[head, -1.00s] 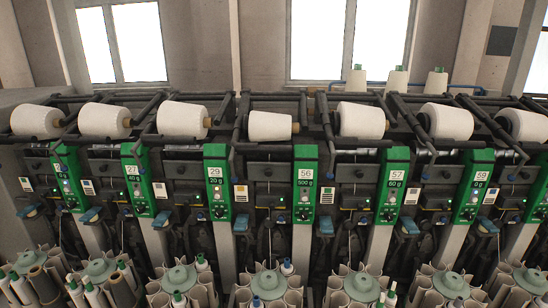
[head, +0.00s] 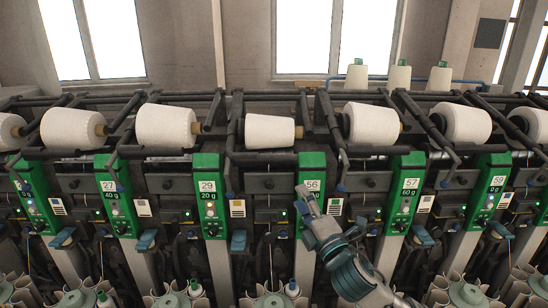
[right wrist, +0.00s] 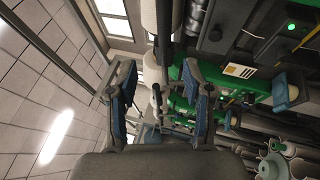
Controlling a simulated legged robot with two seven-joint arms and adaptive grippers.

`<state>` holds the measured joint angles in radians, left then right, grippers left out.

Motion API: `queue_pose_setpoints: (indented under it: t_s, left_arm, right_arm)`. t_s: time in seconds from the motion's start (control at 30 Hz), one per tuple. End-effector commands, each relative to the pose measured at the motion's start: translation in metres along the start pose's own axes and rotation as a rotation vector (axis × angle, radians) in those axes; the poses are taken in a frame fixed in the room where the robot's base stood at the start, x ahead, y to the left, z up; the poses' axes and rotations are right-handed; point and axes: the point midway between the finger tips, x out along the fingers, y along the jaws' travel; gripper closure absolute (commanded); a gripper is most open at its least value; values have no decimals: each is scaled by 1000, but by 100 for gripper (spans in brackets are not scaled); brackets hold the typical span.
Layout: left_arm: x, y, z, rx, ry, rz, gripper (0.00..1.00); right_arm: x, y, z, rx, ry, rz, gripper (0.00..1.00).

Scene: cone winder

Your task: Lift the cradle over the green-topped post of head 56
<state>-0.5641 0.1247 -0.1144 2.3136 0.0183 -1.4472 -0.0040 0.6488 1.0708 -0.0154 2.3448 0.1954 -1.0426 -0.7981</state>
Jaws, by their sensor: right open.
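The post of head 56 has a green top (head: 312,168) with the number 56 and stands right of the middle in the head view. The cradle (head: 262,157) of head 56 is a dark bar frame to its upper left, around a white cone (head: 270,131). My right gripper (head: 304,197) is in front of the post, just below its number plate, and covers part of its green front. In the right wrist view its two blue-padded fingers (right wrist: 160,100) are apart with nothing held between them. My left gripper is not in view.
Neighbouring heads 29 (head: 208,190) and 57 (head: 408,187) have their own green posts, cones and dark bars close by. Several spare cones (head: 399,78) stand behind the machine. White tubes around green-grey holders (head: 172,300) line the bottom edge.

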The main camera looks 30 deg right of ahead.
Motion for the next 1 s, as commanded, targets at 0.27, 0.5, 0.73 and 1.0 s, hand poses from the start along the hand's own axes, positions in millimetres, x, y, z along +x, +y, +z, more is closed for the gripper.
queue_pose_setpoints:
  t_s: [0.27,0.5,0.73,1.0]
  left_arm:
    - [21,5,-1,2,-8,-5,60]
    - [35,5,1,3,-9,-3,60]
    - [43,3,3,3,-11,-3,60]
    - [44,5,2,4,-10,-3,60]
  right_arm:
    - [62,-4,8,15,-4,-5,50]
    - [118,-5,6,13,-2,-6,50]
    - [155,-4,1,8,0,-5,50]
    - [167,-7,5,8,-1,-6,50]
